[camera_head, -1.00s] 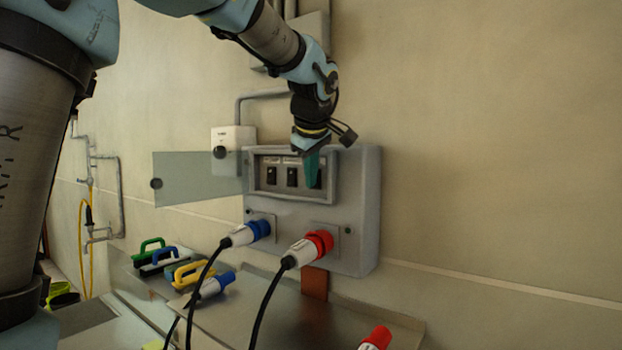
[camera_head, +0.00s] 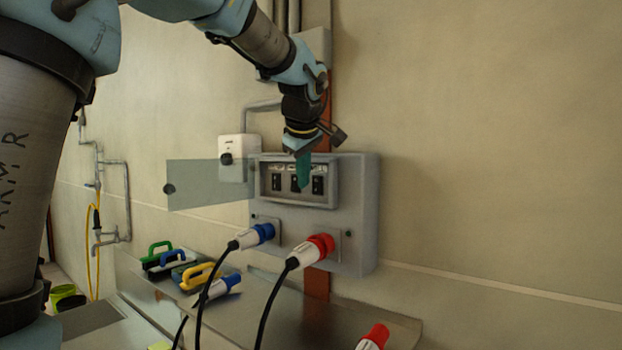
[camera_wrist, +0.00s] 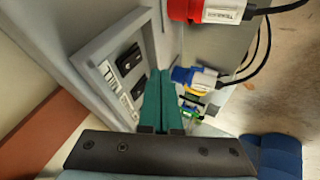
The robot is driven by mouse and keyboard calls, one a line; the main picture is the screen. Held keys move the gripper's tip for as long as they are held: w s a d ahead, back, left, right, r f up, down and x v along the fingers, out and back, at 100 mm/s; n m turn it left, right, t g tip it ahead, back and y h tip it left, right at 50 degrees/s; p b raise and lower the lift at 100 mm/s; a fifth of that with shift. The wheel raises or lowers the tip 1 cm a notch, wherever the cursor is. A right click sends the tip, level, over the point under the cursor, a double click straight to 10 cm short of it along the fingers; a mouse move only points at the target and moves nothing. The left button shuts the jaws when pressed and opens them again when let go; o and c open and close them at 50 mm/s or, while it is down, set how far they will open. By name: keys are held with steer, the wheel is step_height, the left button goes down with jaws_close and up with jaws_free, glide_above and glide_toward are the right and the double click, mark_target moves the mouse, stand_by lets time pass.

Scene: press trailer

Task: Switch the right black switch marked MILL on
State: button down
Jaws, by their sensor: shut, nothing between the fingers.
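The grey switch box (camera_head: 361,198) on the wall has a framed recess with three black switches in a row. The middle switch (camera_head: 295,183) is partly behind my fingers, and the left switch (camera_head: 277,184) is clear. My gripper (camera_head: 304,184) is shut and empty, its teal fingers pointing down in front of the recess. In the wrist view, the fingers (camera_wrist: 156,98) are beside the recess; the right switch (camera_wrist: 128,60) lies above and left of them. I cannot tell any contact or switch positions.
The box's clear door (camera_head: 205,185) stands open to the left. A blue plug (camera_head: 262,233) and a red plug (camera_head: 319,246) with black cables stick out below the recess. Brushes and loose connectors lie on the metal shelf (camera_head: 300,318) below. Wall right of the box is clear.

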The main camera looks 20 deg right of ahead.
steer(key=b+v, duration=0.2)
steer(key=v, duration=0.8)
steer(key=shift+r, duration=0.1)
